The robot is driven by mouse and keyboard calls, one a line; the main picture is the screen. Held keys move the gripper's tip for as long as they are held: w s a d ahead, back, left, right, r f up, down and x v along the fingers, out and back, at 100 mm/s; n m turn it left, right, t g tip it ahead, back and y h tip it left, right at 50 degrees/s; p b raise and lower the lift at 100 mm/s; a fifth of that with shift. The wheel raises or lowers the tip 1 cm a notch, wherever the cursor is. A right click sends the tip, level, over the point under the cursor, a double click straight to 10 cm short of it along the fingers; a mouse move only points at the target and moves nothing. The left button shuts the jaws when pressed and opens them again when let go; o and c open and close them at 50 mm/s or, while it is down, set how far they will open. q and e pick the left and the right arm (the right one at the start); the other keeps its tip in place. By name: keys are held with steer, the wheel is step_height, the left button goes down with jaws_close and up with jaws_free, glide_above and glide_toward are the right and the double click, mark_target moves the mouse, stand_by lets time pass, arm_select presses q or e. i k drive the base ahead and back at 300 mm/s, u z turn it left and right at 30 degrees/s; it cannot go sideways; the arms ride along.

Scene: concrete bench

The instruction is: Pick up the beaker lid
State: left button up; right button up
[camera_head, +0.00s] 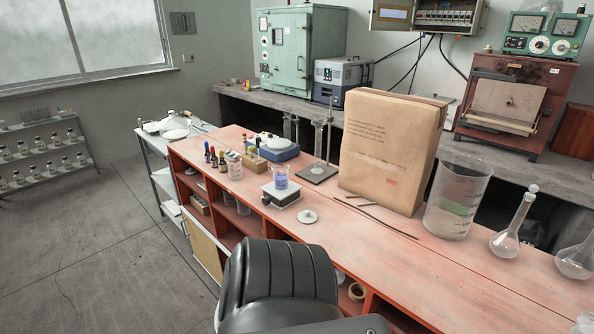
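A small pale round lid (307,217) with a little raised knob lies flat on the red-orange bench top. It is near the front edge, just right of a small white-topped device (281,195). A small beaker with blue-violet content (281,179) stands on that device. A large clear beaker (457,197) stands farther right, with a greenish band on it. Neither of my grippers is in view.
A tall brown paper bag (388,150) stands behind the lid, with thin dark rods (376,215) in front. Glass flasks (514,225) stand at the right. Dropper bottles (214,158) and another beaker (234,166) stand at the left. The bench top (345,245) right of the lid is clear.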

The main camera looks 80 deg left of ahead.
mark_target(307, 217)
steer(key=u, duration=0.9)
steer(key=i, duration=0.8)
steer(key=u, duration=0.9)
